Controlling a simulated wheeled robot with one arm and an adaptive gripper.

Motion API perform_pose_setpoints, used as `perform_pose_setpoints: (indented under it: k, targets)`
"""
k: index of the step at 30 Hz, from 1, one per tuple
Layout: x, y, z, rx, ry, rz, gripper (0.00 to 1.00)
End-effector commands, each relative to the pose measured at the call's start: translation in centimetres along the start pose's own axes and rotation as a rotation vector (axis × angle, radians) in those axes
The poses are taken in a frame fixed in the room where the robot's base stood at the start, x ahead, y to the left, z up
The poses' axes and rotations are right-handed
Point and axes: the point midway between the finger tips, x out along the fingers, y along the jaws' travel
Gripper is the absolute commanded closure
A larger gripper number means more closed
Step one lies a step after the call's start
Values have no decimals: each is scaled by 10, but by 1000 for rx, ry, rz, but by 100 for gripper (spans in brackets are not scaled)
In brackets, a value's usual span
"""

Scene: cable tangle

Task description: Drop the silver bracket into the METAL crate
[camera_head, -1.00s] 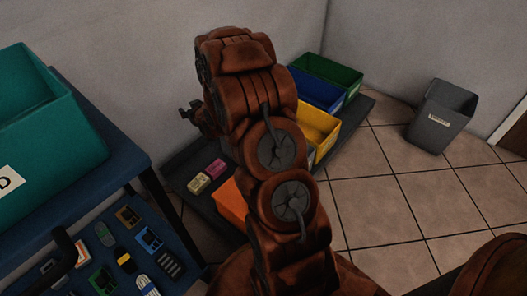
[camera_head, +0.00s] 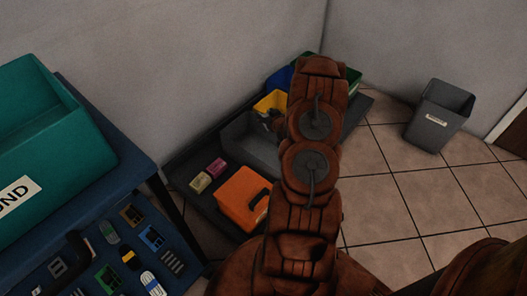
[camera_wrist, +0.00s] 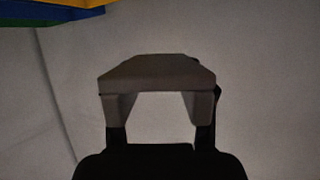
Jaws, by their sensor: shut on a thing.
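The silver bracket (camera_wrist: 156,76), a grey U-shaped piece, is between the fingers of my gripper (camera_wrist: 161,130) in the wrist view. My gripper is shut on it. In the head view, my gripper (camera_head: 273,119) shows only as a small dark part beside my arm, near the grey and yellow crates; the bracket cannot be made out there. A grey open crate (camera_head: 248,143) stands on the low dark platform, partly behind my arm. No METAL label is readable on it.
Yellow (camera_head: 268,103), blue (camera_head: 281,78) and green (camera_head: 354,82) crates stand behind my arm. An orange box (camera_head: 239,199) and two small blocks (camera_head: 207,174) are in front. A teal bin (camera_head: 40,140) is on the left table. A grey bin (camera_head: 439,112) stands on open floor.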

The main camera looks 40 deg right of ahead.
Motion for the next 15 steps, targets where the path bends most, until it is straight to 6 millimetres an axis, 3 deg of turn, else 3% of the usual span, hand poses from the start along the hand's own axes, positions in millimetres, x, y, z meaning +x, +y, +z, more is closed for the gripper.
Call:
perform_pose_setpoints:
  k: [15]
  targets:
    - [9, 6, 30, 2, 0, 4, 84]
